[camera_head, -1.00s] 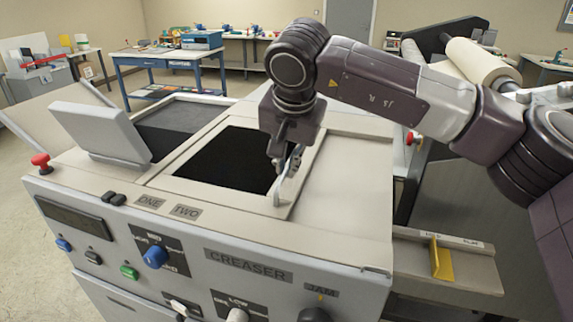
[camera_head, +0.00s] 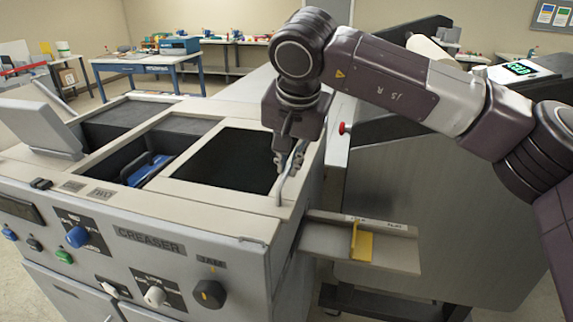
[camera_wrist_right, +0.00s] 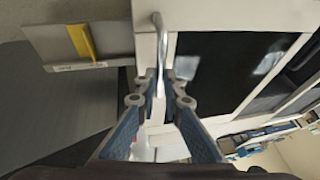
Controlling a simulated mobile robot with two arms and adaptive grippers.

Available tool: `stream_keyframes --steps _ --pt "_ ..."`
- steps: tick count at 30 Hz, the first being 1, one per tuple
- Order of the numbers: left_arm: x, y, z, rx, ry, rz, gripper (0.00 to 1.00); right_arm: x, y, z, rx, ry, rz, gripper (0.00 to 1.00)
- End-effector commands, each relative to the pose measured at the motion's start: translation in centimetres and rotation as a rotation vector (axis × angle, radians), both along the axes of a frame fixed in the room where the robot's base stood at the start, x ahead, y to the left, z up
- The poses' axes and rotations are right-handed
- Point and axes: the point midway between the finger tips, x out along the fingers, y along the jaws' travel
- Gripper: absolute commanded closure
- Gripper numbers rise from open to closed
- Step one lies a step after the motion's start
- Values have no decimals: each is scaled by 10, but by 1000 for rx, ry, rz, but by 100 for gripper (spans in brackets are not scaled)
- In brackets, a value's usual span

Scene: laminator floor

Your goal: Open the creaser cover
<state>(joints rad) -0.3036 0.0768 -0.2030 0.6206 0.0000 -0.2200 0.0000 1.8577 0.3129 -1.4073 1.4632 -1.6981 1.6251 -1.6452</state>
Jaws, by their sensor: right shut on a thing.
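The creaser (camera_head: 150,241) is a large pale machine filling the left and lower part of the head view. Its cover (camera_head: 225,195) is a pale frame around a dark window, lying flat at the right end of the creaser's top. Left of the cover is an uncovered bay (camera_head: 118,165) with a blue part (camera_head: 150,170) inside. My right gripper (camera_head: 289,164) is shut on the cover's upright metal handle (camera_head: 291,184) at its right edge. In the right wrist view the handle (camera_wrist_right: 159,45) runs between the fingertips (camera_wrist_right: 160,80). My left gripper is out of view.
A raised pale panel (camera_head: 40,125) stands at the top's left end. Knobs and buttons line the front, including a black jam knob (camera_head: 209,294). A side tray with a yellow guide (camera_head: 361,240) juts out at the right, near a grey machine (camera_head: 390,190) with a red knob (camera_head: 344,128).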

Motion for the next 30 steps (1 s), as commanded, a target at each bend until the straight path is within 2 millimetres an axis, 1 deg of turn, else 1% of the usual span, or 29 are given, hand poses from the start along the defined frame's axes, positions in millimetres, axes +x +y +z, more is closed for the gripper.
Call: stream_keyframes --steps 1,3,8,9,13,20,23,26,30 --pt "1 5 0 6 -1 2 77 1 0 3 2 -6 1 100" --pt "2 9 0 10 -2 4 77 1 0 3 2 -6 1 100" --pt "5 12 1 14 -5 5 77 1 0 3 2 -7 1 100" --pt "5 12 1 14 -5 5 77 1 0 3 2 -7 1 89" --pt "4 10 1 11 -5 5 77 1 0 2 2 -6 1 74" --pt "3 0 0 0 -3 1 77 1 0 1 2 -4 1 74" --pt "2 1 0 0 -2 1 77 -1 0 4 2 -4 1 74" --pt "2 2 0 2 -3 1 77 -5 0 14 2 -5 1 74" --pt "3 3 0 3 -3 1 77 -16 -1 38 2 -7 1 74"
